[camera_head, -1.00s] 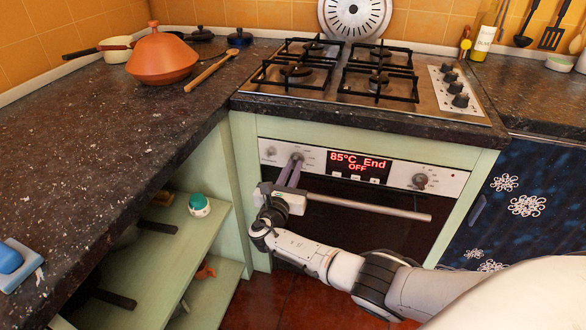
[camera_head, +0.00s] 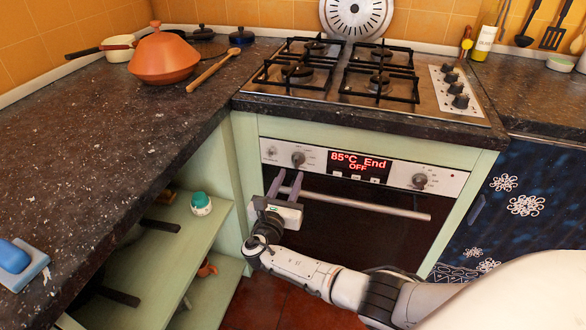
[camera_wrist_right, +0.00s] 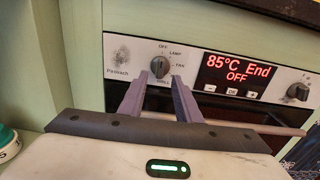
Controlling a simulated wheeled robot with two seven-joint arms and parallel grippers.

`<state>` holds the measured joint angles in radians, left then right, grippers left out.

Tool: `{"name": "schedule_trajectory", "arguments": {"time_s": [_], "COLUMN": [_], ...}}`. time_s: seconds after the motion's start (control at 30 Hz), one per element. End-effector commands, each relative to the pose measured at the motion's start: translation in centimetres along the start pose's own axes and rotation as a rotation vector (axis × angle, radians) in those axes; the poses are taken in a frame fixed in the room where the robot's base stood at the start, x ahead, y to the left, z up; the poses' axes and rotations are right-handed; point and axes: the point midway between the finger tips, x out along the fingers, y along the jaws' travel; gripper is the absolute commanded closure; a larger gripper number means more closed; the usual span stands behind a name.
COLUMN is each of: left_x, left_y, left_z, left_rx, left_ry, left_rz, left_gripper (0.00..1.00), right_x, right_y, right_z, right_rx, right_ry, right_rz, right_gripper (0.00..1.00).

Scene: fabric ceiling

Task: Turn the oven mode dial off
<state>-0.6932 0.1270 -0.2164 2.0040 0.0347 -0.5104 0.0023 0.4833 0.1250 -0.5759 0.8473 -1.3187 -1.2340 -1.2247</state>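The oven (camera_head: 350,225) has a silver panel with a mode dial (camera_head: 298,159) left of the red display (camera_head: 358,164), which reads "85°C End OFF". In the right wrist view the same mode dial (camera_wrist_right: 159,66) has labels around it including OFF, LAMP and FAN. Its grip ridge looks roughly upright; the exact pointer setting is too small to tell. My right gripper (camera_head: 287,174) is open and empty, just below and in front of the dial. In the wrist view its two fingertips (camera_wrist_right: 158,79) flank the space under the dial, apart from it. My left gripper is out of view.
The oven door handle (camera_head: 365,207) runs close to my right gripper. Open shelves (camera_head: 165,262) stand to the left, and the worktop (camera_head: 120,140) juts out above them.

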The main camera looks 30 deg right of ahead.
Motion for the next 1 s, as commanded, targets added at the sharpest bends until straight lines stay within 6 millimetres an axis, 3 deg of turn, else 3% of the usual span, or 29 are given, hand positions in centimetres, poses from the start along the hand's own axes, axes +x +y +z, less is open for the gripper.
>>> {"name": "schedule_trajectory", "arguments": {"time_s": [0.1, 0.33, 0.9, 1.0], "left_x": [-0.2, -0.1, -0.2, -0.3], "left_y": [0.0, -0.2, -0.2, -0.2], "left_z": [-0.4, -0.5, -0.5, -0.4], "left_rx": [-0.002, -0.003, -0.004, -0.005], "left_ry": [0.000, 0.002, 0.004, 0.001], "left_rz": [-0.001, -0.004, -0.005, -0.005], "left_gripper": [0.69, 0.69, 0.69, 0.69], "right_x": [-2.5, -5.2, -5.6, -5.9], "right_y": [0.1, 0.0, 0.0, -0.2], "right_z": [0.0, -0.1, -0.1, -0.9], "right_rx": [0.000, -0.002, -0.001, 0.018], "right_ry": [0.003, 0.002, 0.002, 0.027], "right_rz": [0.003, 0.001, 0.001, 0.003], "right_gripper": [0.70, 0.70, 0.70, 0.70]}}
